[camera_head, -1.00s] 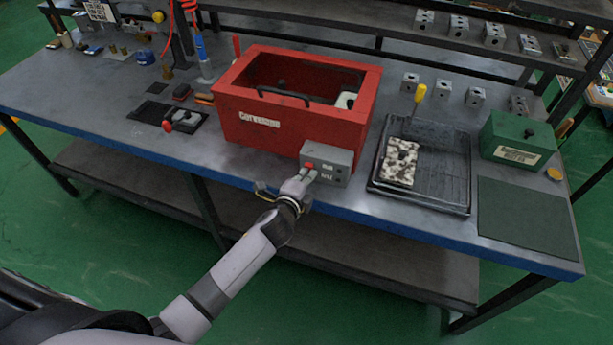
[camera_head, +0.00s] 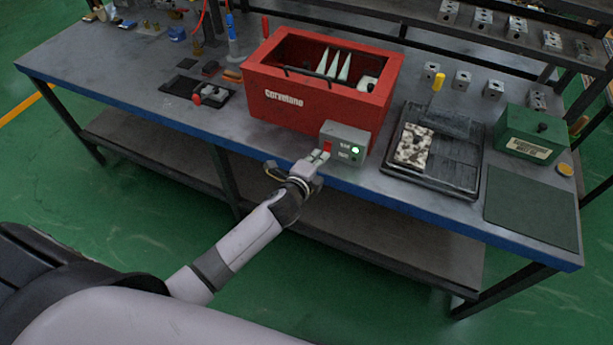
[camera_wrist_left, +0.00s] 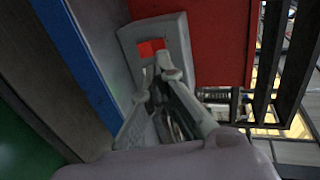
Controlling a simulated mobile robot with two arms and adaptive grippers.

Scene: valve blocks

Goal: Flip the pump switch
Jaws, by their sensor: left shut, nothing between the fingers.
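The pump switch is a red rocker (camera_head: 327,147) on a grey control box (camera_head: 346,139) fixed at the front right of a red tank (camera_head: 320,98). A green light (camera_head: 354,150) glows on the box. White jets stand up inside the tank. My left gripper (camera_head: 318,160) is just in front of and below the red switch, shut and empty. In the left wrist view, the red switch (camera_wrist_left: 151,47) lies just beyond the fingertips (camera_wrist_left: 158,72); I cannot tell whether they touch it. My right gripper is not in view.
A black tray (camera_head: 440,185) with a speckled block stands right of the box, and a green case (camera_head: 530,133) is farther right. The blue bench edge (camera_head: 380,205) runs below my gripper. A green mat (camera_head: 530,210) lies clear at the right.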

